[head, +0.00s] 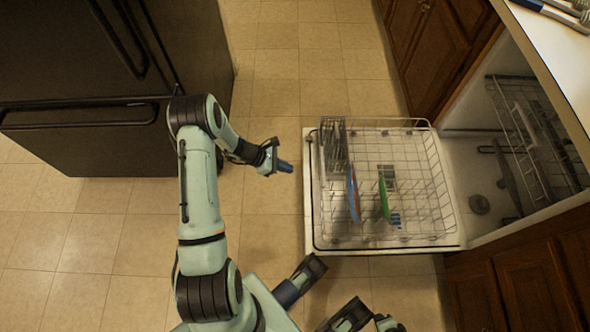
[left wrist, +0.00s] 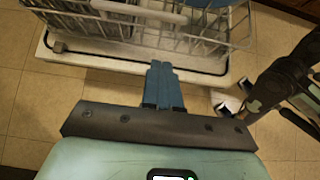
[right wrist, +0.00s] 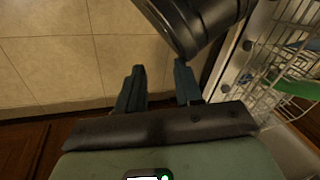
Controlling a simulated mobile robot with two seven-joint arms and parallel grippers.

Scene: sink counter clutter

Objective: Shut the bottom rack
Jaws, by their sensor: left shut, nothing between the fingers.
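The bottom rack (head: 430,190) is a white wire rack pulled out over the lowered dishwasher door (head: 316,225). It holds a grey cutlery basket (head: 334,150), a blue and red dish (head: 353,195) and a green dish (head: 384,198). My left gripper (head: 286,167) is shut and empty, just left of the door's outer edge, apart from the rack in the head view. In the left wrist view its fingers (left wrist: 162,72) point toward the rack's front (left wrist: 190,40). My right gripper (right wrist: 160,88) is open and empty; part of the rack (right wrist: 285,75) shows to its right.
The dishwasher's interior (head: 480,170) is open at the right, with an upper rack (head: 525,125) inside. Wooden cabinets (head: 435,45) flank it. A black fridge (head: 100,80) stands at the upper left. Tiled floor (head: 275,95) is clear between fridge and door.

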